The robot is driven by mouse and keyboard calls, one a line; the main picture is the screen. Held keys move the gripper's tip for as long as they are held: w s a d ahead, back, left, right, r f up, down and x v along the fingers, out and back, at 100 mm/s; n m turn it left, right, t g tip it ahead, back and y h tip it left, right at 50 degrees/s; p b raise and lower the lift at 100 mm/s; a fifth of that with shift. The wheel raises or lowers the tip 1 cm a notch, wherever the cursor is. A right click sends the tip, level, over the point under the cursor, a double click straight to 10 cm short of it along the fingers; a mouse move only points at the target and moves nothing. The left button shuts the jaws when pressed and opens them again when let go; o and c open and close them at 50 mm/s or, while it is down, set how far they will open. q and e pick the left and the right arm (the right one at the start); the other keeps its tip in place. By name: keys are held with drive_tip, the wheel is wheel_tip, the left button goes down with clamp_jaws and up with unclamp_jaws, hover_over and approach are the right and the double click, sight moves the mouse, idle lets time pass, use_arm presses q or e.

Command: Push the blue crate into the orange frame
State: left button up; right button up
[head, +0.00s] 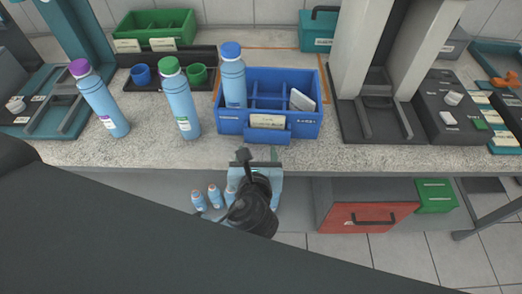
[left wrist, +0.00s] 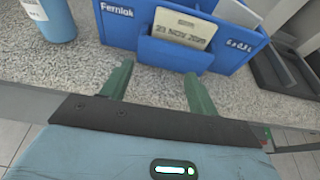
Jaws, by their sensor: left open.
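The blue crate (head: 305,126) stands upright on the speckled worktop, near its front edge. It holds a blue-capped bottle (head: 234,82) at its left and a white card (head: 301,100) at its right. The orange frame (head: 323,78) is a thin outline on the worktop; its far line and right side show behind and beside the crate, while its near part is hidden. My left gripper (head: 262,157) is at the worktop's front edge, before the crate. In the left wrist view its green fingers (left wrist: 158,72) are apart and empty, pointing at the crate's front label, with a gap.
A green-capped bottle (head: 179,98) stands close left of the crate, a purple-capped bottle (head: 98,98) farther left. Behind them are a dark tray (head: 165,86) with two cups and a green bin (head: 155,28). A grey machine (head: 378,122) stands close right.

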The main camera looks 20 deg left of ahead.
sight(258, 136)
use_arm(q)
drive_tip(key=shift+w+a+f+b, duration=0.1)
drive_tip(key=shift+w+f+b, duration=0.1)
drive_tip(key=shift+f, duration=0.25)
drive_tip(key=shift+w+f+b, duration=0.15)
drive_tip(key=shift+f+b, duration=0.05)
drive_tip(key=shift+f, duration=0.25)
drive_tip(key=shift+w+a+f+b, duration=0.1)
drive_tip(key=shift+w+f+b, duration=0.05)
drive_tip(key=shift+w+b, duration=0.3)
drive_tip(key=shift+w, duration=0.25)
drive_tip(key=shift+a+r, duration=0.1)
drive_tip(key=shift+r, duration=0.1)
use_arm(e)
drive_tip(key=shift+s+a+f, duration=0.15)
drive_tip(key=shift+f, duration=0.5)
drive_tip(key=shift+s+a+f, duration=0.15)
drive_tip(key=shift+f, duration=0.45)
use_arm(q)
drive_tip(key=shift+w, duration=0.3)
drive_tip(key=shift+w+a+p, duration=0.25)
drive_tip(key=shift+w+p, duration=0.1)
drive_tip(key=shift+w, duration=0.25)
use_arm(e)
drive_tip(key=shift+s+r, duration=0.2)
drive_tip(key=shift+s, duration=0.1)
